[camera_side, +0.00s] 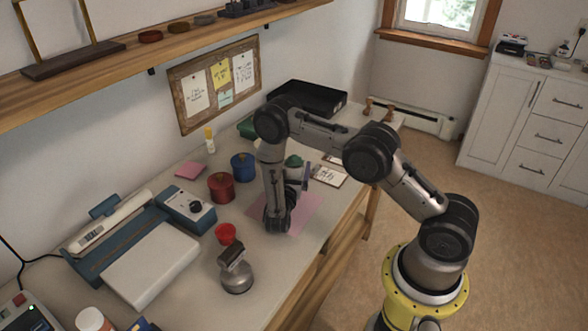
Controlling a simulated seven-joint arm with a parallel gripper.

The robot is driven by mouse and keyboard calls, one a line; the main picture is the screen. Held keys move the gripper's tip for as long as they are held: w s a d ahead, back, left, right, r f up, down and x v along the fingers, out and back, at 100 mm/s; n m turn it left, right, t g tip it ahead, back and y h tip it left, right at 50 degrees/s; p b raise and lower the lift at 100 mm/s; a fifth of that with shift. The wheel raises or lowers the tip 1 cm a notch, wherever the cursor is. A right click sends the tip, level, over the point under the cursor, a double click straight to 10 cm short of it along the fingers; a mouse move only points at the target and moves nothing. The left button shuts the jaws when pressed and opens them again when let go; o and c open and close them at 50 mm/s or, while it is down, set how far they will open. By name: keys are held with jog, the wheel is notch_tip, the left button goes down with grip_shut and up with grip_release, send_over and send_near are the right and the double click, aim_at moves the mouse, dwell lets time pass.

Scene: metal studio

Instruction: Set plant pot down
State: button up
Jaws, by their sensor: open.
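My gripper (278,222) points down low over the pink sheet (306,209) on the workbench. It is open, and I see nothing held between its fingers, though they are small and dark here. A small red tapered cup (225,234), which may be the plant pot, stands on the bench to the left of my gripper, apart from it. A green rounded thing (294,160) shows behind my arm and is partly hidden; I cannot tell whether it is a plant.
Red (221,187) and blue (243,167) canisters stand behind the cup. A grey round-based object (236,279) is in front of it. A blue and white device (140,250) fills the left. A black tray (307,98) lies at the back. The bench's front edge is close.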

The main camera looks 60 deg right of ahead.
jog(key=shift+x, duration=2.7)
jog(key=shift+f, duration=0.2)
jog(key=shift+c, duration=0.3)
jog(key=c, duration=1.5)
jog(key=shift+r, duration=0.15)
